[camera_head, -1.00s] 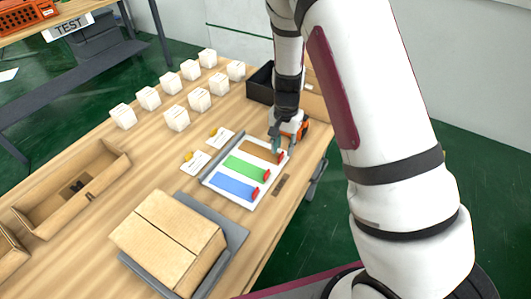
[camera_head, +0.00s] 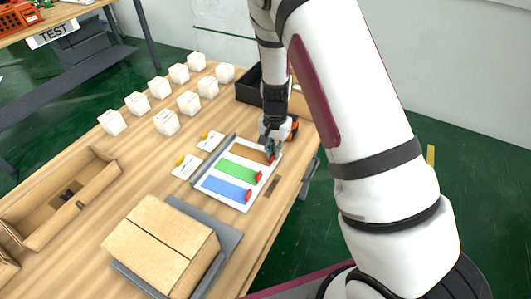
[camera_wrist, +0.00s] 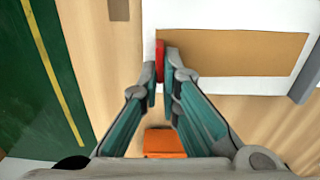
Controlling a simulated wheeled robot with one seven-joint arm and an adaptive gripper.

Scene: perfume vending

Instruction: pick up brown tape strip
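The brown tape strip (camera_head: 251,153) lies on a white board (camera_head: 221,171), in the far row above a green strip (camera_head: 239,172) and a blue strip (camera_head: 227,190). In the wrist view the brown strip (camera_wrist: 235,53) lies flat, with a red tab (camera_wrist: 165,62) at its left end. My gripper (camera_wrist: 160,80) is at that tab, its fingertips close together on either side of the tab's near end. Whether they press on it is unclear. In the head view my gripper (camera_head: 269,151) hides the strip's right end.
An open cardboard tray (camera_head: 98,166) and a closed carton (camera_head: 160,240) stand on the near part of the table. Several white boxes (camera_head: 166,122) stand at the back. A black bin (camera_head: 247,88) is behind my arm. Two small white cards (camera_head: 187,167) lie left of the board.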

